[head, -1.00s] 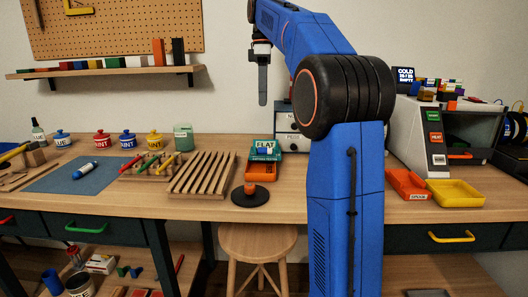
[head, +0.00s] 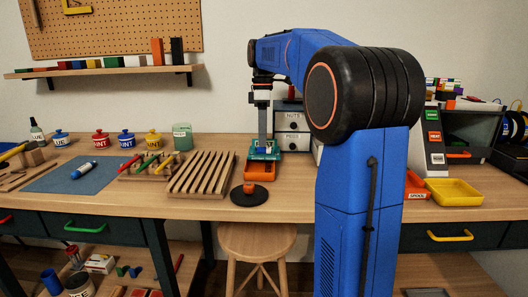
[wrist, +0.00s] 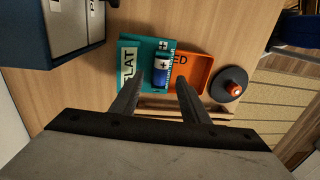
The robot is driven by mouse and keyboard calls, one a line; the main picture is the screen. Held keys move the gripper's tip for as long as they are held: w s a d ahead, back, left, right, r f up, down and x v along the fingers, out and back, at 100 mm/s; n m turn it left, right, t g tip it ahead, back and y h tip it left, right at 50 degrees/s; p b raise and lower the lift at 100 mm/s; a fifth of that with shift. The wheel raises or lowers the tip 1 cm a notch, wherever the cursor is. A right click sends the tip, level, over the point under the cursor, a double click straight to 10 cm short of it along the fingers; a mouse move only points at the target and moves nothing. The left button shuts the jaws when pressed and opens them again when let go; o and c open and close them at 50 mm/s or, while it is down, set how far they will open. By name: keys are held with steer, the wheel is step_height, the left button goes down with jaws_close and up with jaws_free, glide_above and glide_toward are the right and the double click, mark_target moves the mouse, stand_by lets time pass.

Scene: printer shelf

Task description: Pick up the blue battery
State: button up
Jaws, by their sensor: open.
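The blue battery (wrist: 161,72), with a white band and a plus mark, lies in the teal tray (wrist: 128,90) labelled FLAT. In the head view it is a small blue and white shape (head: 268,149), partly hidden by my gripper. My gripper (head: 262,140) points down over the teal tray at the back of the bench. In the wrist view its two fingers (wrist: 159,86) are apart and empty, one to each side of the battery. I cannot tell exactly how high the fingertips are above it.
An orange tray (head: 257,168) adjoins the teal one. A black disc with an orange knob (head: 249,198) stands in front. A slatted wooden rack (head: 203,175) is to the left. White-fronted drawers (head: 293,133) stand close behind. A yellow tray (head: 454,192) is at the right.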

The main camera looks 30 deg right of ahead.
steer(key=shift+s+f, duration=0.15)
steer(key=shift+f, duration=1.4)
jaws_close()
step_height(320, 180, up, 10)
steer(key=shift+s+a, duration=0.1)
steer(key=shift+s+a+f, duration=0.1)
steer(key=shift+s+f, duration=0.15)
steer(key=shift+f, duration=0.85)
steer(key=shift+s+a+f, duration=0.1)
steer(key=shift+s+f, duration=0.15)
steer(key=shift+f, duration=0.9)
steer(key=shift+s+a+f, duration=0.1)
steer(key=shift+s+f, duration=0.15)
steer(key=shift+f, duration=0.85)
